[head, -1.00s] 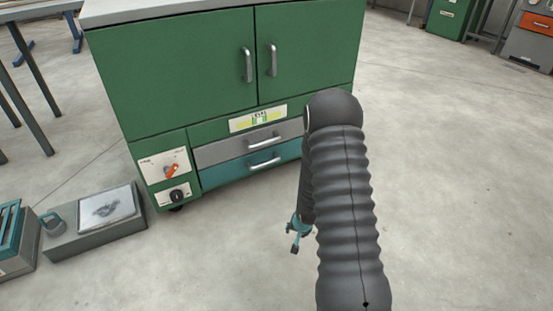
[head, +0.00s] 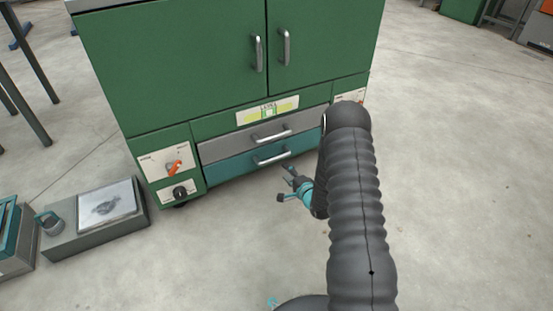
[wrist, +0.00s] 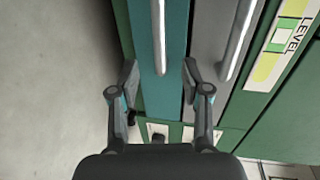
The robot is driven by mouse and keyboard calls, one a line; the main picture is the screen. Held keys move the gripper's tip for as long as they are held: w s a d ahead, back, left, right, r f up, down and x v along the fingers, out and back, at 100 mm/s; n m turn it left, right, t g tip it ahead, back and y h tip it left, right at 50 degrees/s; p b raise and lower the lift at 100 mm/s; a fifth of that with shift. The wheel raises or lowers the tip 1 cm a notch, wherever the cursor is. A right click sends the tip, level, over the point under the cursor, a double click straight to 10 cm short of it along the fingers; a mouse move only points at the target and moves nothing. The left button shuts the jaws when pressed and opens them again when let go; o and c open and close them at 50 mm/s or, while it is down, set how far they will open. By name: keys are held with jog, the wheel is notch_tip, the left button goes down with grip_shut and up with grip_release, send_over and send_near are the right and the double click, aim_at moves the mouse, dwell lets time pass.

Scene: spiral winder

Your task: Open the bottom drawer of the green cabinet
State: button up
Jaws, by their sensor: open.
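The green cabinet (head: 170,75) stands ahead, with two upper doors and two drawers below. Its bottom drawer (head: 232,168) is teal, with a silver bar handle (head: 272,158), and looks closed. The grey drawer (head: 225,147) sits just above it. My gripper (head: 284,183) is open and empty, in front of and slightly below the teal drawer, apart from it. In the wrist view the teal drawer (wrist: 175,85) and its handle (wrist: 159,40) lie ahead, and the handle lines up between my spread fingers (wrist: 160,75).
A panel with a red knob (head: 166,165) sits left of the drawers. A grey box with a plate on top (head: 65,232) and a teal-topped case (head: 12,250) stand on the floor at left. The floor in front of the drawers and at right is clear.

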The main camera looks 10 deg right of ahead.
aim_at(276, 160)
jog(key=b+x, duration=0.1)
jog(key=x, duration=1.1)
jog(key=shift+w+d, duration=0.1)
jog(key=shift+w, duration=0.05)
